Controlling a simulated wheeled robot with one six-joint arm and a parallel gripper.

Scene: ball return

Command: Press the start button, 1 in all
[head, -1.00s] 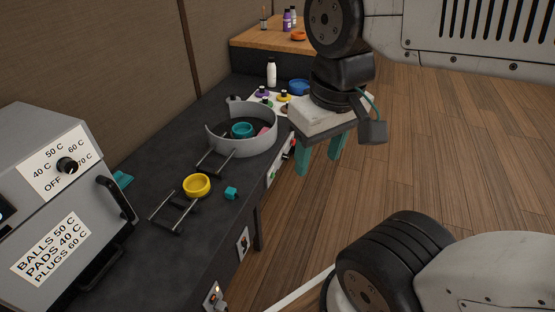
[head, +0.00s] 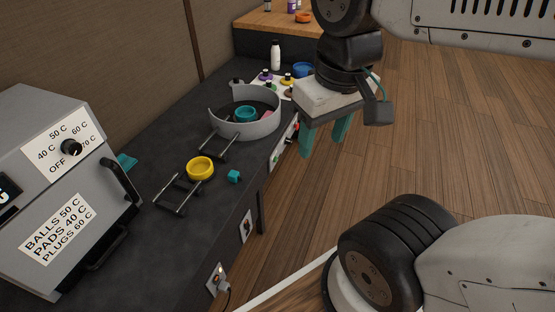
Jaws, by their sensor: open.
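My gripper (head: 322,150) hangs fingers down at the right of the dark bench, over the wooden floor in the picture. Its two teal fingers are apart with nothing between them. A pale control panel (head: 279,152) with small coloured spots is on the bench's front side, just left of the fingers in the picture. A red spot near the panel's right end is close to the left finger. Which spot is the start button is too small to tell. I cannot tell the distance between fingers and panel, and no contact shows.
On the bench (head: 150,240) are a grey round bowl (head: 272,127) holding a teal ring, a yellow cup (head: 200,168), a teal cube (head: 234,176), a white bottle (head: 276,56) and a grey heater box (head: 60,190) with a dial. Open wooden floor (head: 440,130) lies right.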

